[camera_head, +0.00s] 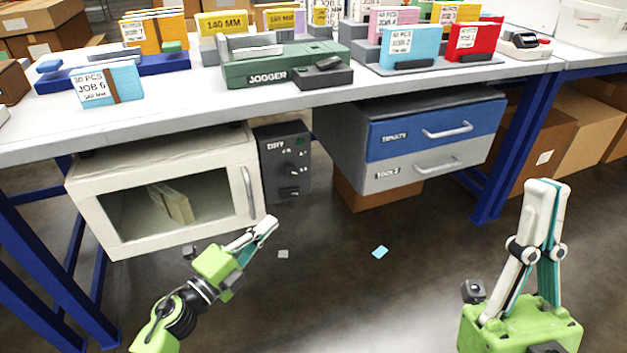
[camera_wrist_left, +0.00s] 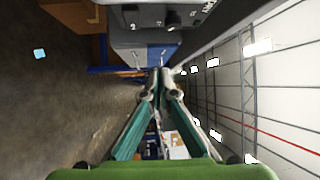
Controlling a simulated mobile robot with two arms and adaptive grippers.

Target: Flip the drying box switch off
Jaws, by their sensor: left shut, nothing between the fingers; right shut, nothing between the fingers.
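The drying box (camera_head: 165,190) is a cream cabinet under the bench with a glass door, shut, and a pale stack inside. Its dark control panel (camera_head: 282,160), lettered DRY, is fixed at its right side. The panel carries a knob and a small switch (camera_head: 291,192) low down; its on or off position is too small to tell. The panel also shows at the top of the left wrist view (camera_wrist_left: 165,14). My left gripper (camera_head: 268,226) is shut and empty, in front of and below the panel, apart from it. My right gripper (camera_head: 547,185) is shut, empty and upright at the right.
A drawer unit (camera_head: 432,135) with a blue and a grey drawer hangs right of the panel. Blue bench legs (camera_head: 497,165) stand beyond it. The bench top holds a green jogger (camera_head: 285,65) and several card stacks. Paper scraps (camera_head: 380,252) lie on the otherwise open floor.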

